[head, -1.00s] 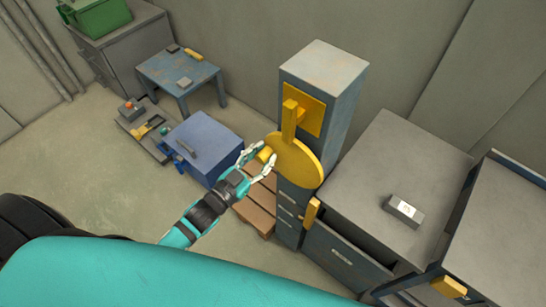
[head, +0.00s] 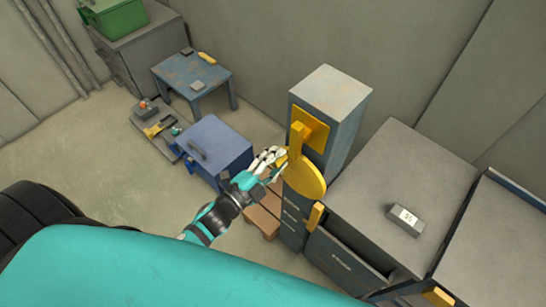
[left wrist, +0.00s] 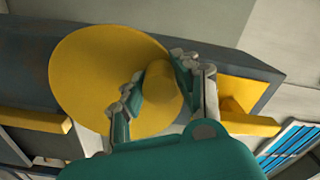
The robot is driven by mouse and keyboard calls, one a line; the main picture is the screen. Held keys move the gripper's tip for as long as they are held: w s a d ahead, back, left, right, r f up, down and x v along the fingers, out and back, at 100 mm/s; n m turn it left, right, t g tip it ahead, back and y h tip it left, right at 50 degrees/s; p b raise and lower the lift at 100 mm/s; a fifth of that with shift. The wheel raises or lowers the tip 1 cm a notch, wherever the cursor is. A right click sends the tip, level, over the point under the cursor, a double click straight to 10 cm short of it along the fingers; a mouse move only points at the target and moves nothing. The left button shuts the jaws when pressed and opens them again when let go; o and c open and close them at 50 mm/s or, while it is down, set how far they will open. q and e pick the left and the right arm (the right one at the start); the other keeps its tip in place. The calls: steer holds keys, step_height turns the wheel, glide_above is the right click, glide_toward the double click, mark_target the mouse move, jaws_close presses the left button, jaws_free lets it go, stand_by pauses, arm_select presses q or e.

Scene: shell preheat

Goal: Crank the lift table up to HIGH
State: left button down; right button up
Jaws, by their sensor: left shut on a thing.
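A yellow crank disc (head: 308,180) is mounted on the side of a tall blue-grey post (head: 345,120). A yellow knob stands out from the disc; in the left wrist view the knob (left wrist: 163,88) lies between the fingers. My left gripper (head: 273,162) is shut on this knob at the upper left of the disc. The disc (left wrist: 85,75) fills much of the left wrist view behind the fingers. Brown wooden slats (head: 266,218) show low beside the post, partly hidden by my arm. I cannot tell which part is the lift table's top. My right gripper is not in view.
A blue box (head: 222,138) stands left of my left gripper. A blue table (head: 215,75) and a green bin (head: 115,15) are farther back. Grey cabinets (head: 400,185) stand right of the post, with a small labelled block (head: 405,220) on top. Bare floor lies at left.

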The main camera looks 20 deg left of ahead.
arm_select(q)
steer(key=shift+s+d+r+m+b, duration=0.1)
steer(key=shift+s+d+r+m, duration=0.2)
steer(key=shift+d+m, duration=0.8)
steer(key=shift+s+d+r+m+b, duration=0.1)
steer(key=shift+s+d+r+m, duration=0.25)
steer(key=shift+m, duration=1.3)
steer(key=shift+s+d+r+m+b, duration=0.15)
steer(key=shift+d+r+m, duration=0.25)
steer(key=shift+d+m, duration=0.75)
steer(key=shift+a+m, duration=0.2)
steer(key=shift+m, duration=0.1)
steer(key=c, duration=1)
jaws_free()
steer(key=shift+d, duration=0.1)
steer(key=shift+s, duration=0.1)
glide_toward(299, 162)
steer(key=shift+s, duration=0.3)
